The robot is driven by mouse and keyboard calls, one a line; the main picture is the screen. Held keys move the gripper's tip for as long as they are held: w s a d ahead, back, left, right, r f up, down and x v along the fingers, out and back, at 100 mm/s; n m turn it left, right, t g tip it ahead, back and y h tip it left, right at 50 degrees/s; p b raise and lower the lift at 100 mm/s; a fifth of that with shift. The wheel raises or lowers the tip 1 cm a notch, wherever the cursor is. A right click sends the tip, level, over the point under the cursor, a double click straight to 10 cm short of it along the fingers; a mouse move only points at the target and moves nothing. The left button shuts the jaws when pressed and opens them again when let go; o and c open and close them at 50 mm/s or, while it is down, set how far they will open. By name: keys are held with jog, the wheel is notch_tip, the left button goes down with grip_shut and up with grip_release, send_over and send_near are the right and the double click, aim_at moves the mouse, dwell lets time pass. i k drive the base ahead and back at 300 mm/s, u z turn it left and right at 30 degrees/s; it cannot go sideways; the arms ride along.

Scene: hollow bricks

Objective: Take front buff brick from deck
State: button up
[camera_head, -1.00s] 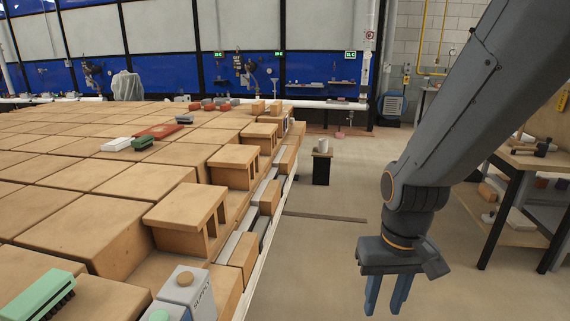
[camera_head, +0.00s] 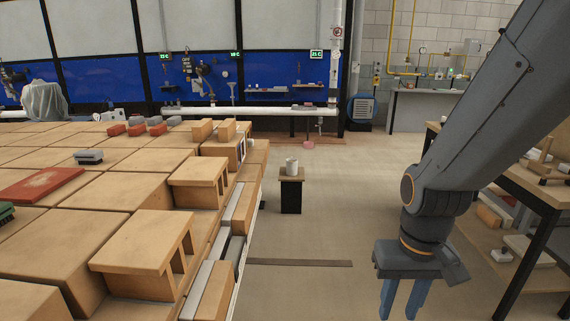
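The deck (camera_head: 30,260) of buff hollow bricks fills the left side of the head view. Along its right edge stand several buff bricks with open slotted ends. The nearest of these buff bricks (camera_head: 142,240) is at the lower left, with another (camera_head: 198,181) behind it; which one the task calls front I cannot tell for certain. My gripper (camera_head: 403,300) hangs at the lower right, over the floor and well to the right of the deck. Its two blue fingers point down and are apart, with nothing seen between them. The fingertips are near the picture's bottom edge.
A grey ledge with small blocks (camera_head: 217,290) runs along the deck's right side. A small black stand (camera_head: 291,191) holds a white cup-like thing on the floor. A table (camera_head: 545,195) stands at the right. Open floor lies between deck and table.

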aim_at(226, 130)
jog(key=u, duration=0.05)
jog(key=i, duration=1.75)
jog(key=u, duration=0.4)
jog(key=i, duration=1.95)
jog(key=u, duration=0.3)
